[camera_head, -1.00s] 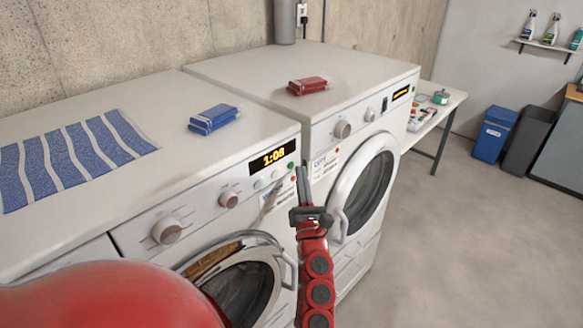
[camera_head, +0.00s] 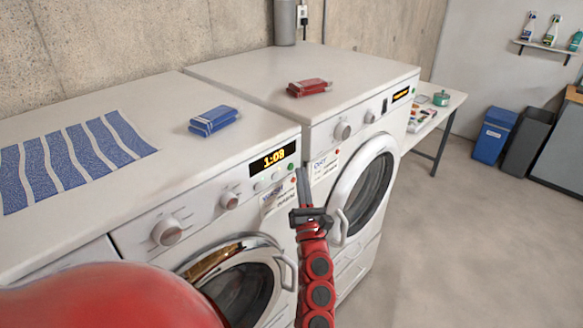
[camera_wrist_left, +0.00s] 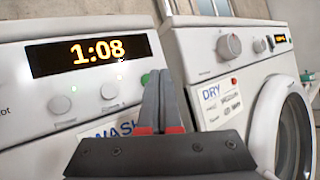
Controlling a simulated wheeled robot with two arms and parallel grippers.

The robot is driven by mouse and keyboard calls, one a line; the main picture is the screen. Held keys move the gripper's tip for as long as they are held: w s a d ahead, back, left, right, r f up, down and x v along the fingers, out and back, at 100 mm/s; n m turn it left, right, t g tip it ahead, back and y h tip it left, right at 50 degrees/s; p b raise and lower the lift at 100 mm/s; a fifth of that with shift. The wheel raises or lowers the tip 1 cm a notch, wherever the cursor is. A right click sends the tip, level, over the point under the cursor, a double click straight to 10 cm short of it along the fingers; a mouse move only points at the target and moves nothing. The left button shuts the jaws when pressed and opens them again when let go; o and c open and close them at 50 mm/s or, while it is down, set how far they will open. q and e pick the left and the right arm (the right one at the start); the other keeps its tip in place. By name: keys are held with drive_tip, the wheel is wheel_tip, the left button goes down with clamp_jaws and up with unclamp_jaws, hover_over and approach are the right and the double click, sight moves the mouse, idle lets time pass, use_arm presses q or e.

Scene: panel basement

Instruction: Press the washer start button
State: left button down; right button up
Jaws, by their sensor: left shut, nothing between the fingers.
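The washer (camera_head: 190,215) is the white front-loader on the left, with a lit display (camera_head: 273,158) that reads 1:08. A small green button (camera_head: 291,165) sits right of the display's lower part; in the wrist view the green button (camera_wrist_left: 145,79) shows just left of my fingertips. Two round white buttons (camera_wrist_left: 109,91) lie further left, under the display. My left gripper (camera_head: 301,172) is shut and empty, its fingers pointing up at the panel's right end. It also shows in the left wrist view (camera_wrist_left: 160,74). I cannot tell whether it touches the panel. My right gripper is not in view.
The dryer (camera_head: 330,100), labelled DRY, stands right beside the washer.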

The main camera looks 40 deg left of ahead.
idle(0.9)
use_arm(q)
drive_tip(key=shift+a+f+b, duration=0.1)
drive_tip(key=shift+a+b, duration=0.2)
drive_tip(key=shift+b, duration=0.15)
drive_tip(key=shift+a, duration=0.15)
